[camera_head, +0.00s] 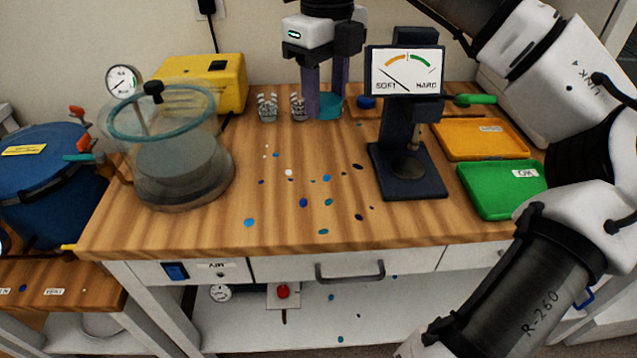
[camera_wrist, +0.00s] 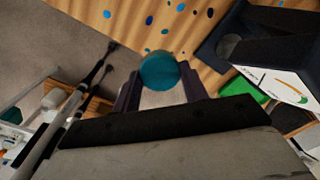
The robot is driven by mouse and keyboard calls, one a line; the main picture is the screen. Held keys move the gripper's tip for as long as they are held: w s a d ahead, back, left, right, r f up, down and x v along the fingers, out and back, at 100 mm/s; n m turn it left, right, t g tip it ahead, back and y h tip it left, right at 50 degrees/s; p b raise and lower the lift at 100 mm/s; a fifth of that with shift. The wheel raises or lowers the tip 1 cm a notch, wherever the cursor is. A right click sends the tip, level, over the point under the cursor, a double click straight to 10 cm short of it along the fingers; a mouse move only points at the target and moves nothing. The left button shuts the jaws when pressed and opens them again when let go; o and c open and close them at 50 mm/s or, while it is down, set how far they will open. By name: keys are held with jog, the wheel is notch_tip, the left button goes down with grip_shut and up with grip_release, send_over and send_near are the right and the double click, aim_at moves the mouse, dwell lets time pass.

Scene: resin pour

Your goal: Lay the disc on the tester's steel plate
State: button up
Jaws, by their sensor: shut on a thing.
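My gripper (camera_head: 325,102) hangs over the back of the bench, left of the tester, its two dark fingers pointing down. It is shut on a teal disc (camera_head: 328,108). In the wrist view the disc (camera_wrist: 160,71) shows between the fingertips of my gripper (camera_wrist: 160,82). The tester (camera_head: 390,130) is a dark stand with a SOFT/HARD dial on top. Its round steel plate (camera_head: 407,168) sits on the base, under a short plunger, and no disc shows on it. The plate (camera_wrist: 230,46) also shows in the wrist view.
An orange tray (camera_head: 482,139) and a green tray (camera_head: 500,189) lie right of the tester. A clear vacuum chamber (camera_head: 180,165) and a yellow box (camera_head: 203,82) stand left. The wooden front-middle is open, with coloured spots.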

aim_at(323, 206)
notch_tip(323, 206, down, 20)
jog(key=shift+p, duration=0.8)
jog(key=shift+f, duration=0.15)
jog(key=o, duration=1)
